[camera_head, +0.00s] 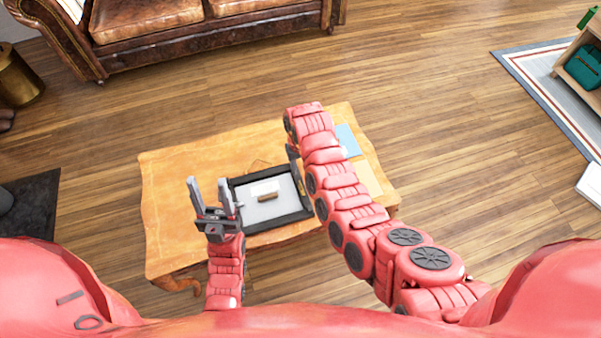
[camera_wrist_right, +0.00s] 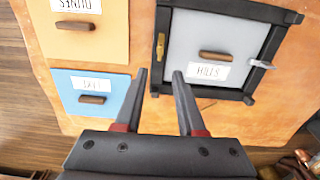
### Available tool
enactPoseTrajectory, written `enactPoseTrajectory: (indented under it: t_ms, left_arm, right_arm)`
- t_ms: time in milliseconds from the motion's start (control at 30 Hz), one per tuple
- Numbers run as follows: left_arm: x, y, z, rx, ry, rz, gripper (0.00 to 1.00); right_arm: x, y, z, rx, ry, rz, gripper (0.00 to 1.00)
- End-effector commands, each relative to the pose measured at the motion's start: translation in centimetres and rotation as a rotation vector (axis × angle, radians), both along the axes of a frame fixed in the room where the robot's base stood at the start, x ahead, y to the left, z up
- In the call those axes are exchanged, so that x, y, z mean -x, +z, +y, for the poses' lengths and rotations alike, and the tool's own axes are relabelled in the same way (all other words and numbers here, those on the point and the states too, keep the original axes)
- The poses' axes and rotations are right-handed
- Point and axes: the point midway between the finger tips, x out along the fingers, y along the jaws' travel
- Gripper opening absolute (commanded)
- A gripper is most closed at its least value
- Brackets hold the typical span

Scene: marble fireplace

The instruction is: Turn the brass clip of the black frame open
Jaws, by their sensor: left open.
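The black frame (camera_head: 272,225) lies flat on the wooden table, around a light grey panel with a white label and a brown handle. It also shows in the right wrist view (camera_wrist_right: 230,8). The brass clip (camera_wrist_right: 160,46) sits on the frame's left bar there, lengthwise along the bar. A grey metal clip (camera_wrist_right: 262,64) lies across the opposite bar, its end over the panel. My right gripper (camera_wrist_right: 164,72) is open and empty, its fingertips near the frame's corner on the brass clip's side. My left gripper (camera_head: 207,181) is open and empty beside the frame's left side.
An orange card (camera_wrist_right: 97,42) and a blue card (camera_wrist_right: 113,84), each with a label and brown handle, lie beside the frame. The table's (camera_head: 180,180) left part is clear. My right arm hides part of the table in the head view. A leather sofa (camera_head: 190,25) stands behind.

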Motion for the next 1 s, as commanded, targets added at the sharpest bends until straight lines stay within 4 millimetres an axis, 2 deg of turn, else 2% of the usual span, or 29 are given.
enactPoseTrajectory:
  t_ms: [200,400,1000]
  left_arm:
    - [0.0,-0.4,0.0,0.0,0.0,0.0,0.5]
    - [0.0,0.0,0.0,0.0,0.0,0.0,0.5]
    - [0.0,0.0,0.0,0.0,0.0,0.0,0.5]
  right_arm:
    - [-0.1,4.3,0.1,-0.003,-0.001,-0.006,0.39]
    - [-0.1,7.0,0.1,-0.002,0.001,-0.003,0.39]
    - [0.0,7.4,0.0,-0.001,0.001,0.0,0.39]
